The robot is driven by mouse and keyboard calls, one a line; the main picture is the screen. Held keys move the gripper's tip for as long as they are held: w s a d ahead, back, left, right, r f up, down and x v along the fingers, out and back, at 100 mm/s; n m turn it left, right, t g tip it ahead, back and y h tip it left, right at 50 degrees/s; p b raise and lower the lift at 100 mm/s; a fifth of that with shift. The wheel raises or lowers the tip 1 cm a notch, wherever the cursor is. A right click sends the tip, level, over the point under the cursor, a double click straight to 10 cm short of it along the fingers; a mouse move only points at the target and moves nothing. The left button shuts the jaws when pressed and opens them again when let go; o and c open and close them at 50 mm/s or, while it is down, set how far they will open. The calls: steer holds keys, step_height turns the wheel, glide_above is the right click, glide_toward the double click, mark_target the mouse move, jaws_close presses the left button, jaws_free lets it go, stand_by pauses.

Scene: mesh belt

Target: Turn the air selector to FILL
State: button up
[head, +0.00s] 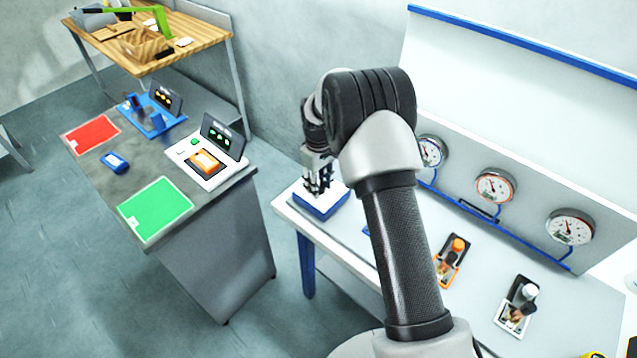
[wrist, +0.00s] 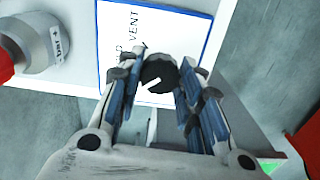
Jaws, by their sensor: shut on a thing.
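The air selector is a white plate with a blue edge (wrist: 180,22), also in the head view (head: 321,209) at the left end of the white bench. Its dark round knob (wrist: 160,71) sits between the fingers of my gripper (wrist: 163,66), which is shut on it. In the head view my gripper (head: 318,181) points down over the plate and hides the knob. "VENT" and a label ending in "D" show on the plate; FILL cannot be read. A white mark shows on the knob, but I cannot tell which label it points to.
Three gauges (head: 495,187) and a blue pipe stand behind the bench. A grey counter (head: 225,240) with coloured mats stands left, across a gap. A cylindrical fitting (wrist: 27,43) is close in the wrist view.

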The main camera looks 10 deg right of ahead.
steer(key=shift+n, duration=0.5)
steer(key=o, duration=1.1)
steer(key=shift+r, duration=6.05)
